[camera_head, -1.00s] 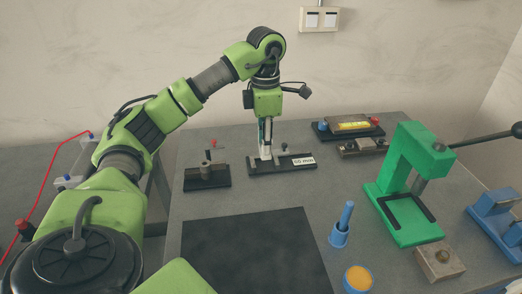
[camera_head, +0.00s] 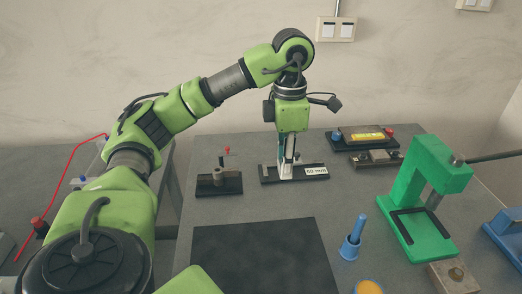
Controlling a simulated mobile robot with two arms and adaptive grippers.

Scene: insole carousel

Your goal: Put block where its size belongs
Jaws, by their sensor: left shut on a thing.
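My left gripper (camera_head: 287,158) points straight down over a black holder (camera_head: 268,175) with a white label that seems to read 60 mm (camera_head: 316,171). It is shut on a pale block (camera_head: 286,172), which is mostly hidden between the fingers. The block's lower end is at the holder; I cannot tell whether it rests on it. A small post stands on the holder just right of the fingers. My right gripper is not in view.
Left of the holder is a dark fixture (camera_head: 218,186) with a red-tipped lever. Behind right is a black tray (camera_head: 347,145) with a yellow piece.

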